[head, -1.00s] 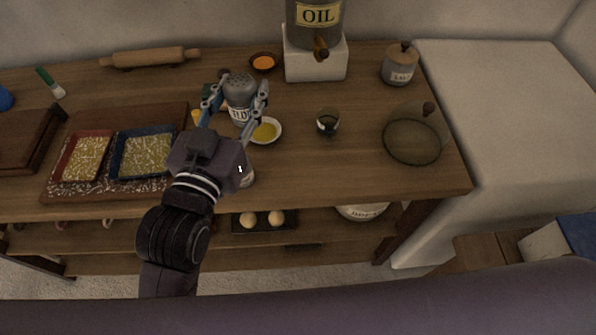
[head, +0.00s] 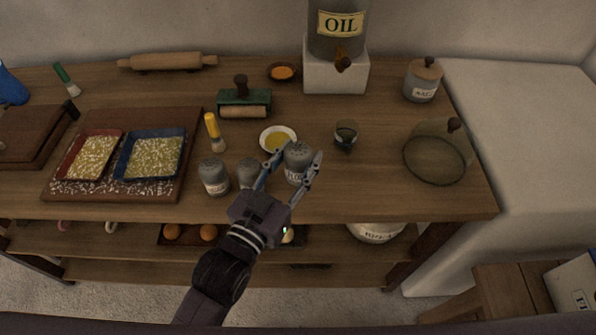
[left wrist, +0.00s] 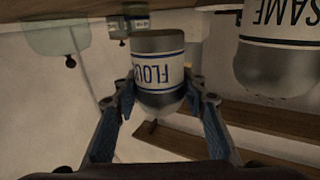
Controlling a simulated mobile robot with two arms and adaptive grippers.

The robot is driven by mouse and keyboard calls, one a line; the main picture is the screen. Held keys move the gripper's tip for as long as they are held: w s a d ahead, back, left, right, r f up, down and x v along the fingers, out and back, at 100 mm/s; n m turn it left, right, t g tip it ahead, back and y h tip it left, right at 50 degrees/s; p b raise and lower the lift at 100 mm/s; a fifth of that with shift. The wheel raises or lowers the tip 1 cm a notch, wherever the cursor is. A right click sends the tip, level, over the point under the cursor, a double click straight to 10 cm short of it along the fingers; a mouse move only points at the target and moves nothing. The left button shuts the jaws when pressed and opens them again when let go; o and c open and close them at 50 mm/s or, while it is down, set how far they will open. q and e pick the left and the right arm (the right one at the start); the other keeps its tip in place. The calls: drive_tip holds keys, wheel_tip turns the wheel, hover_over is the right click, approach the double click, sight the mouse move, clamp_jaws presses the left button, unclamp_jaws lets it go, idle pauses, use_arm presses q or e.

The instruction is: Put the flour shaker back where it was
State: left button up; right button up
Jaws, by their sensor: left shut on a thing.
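The flour shaker (head: 297,158) is a grey domed shaker with a white label, upright near the table's front edge. My left gripper (head: 289,174) is shut on it, with one finger on each side. In the left wrist view the flour shaker (left wrist: 158,72) appears upside down between the fingertips (left wrist: 158,92), its blue lettering partly readable. I cannot tell whether its base touches the table. Two similar shakers, one at the left (head: 214,177) and one in the middle (head: 247,173), stand to its left. A sesame shaker (left wrist: 275,50) shows in the left wrist view. My right gripper is not in view.
A small bowl of yellow liquid (head: 290,131) is just behind the flour shaker. A yellow-handled brush (head: 213,130), a green roller tool (head: 243,99) and a small dark-filled glass (head: 346,136) are nearby. A glass dome (head: 437,155) stands right.

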sight(292, 181)
use_arm(q)
drive_tip(key=shift+f, duration=2.15)
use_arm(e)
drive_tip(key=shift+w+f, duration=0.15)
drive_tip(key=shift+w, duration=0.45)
use_arm(q)
drive_tip(key=o, duration=0.9)
drive_tip(key=shift+f, duration=0.15)
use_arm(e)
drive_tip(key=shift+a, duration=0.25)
use_arm(q)
drive_tip(key=shift+r, duration=0.2)
drive_tip(key=shift+b+v, duration=0.95)
drive_tip(key=shift+v, duration=5.05)
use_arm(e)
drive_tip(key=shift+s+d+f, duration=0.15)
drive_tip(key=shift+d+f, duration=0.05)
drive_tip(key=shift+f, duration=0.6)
use_arm(q)
drive_tip(key=shift+f, duration=0.1)
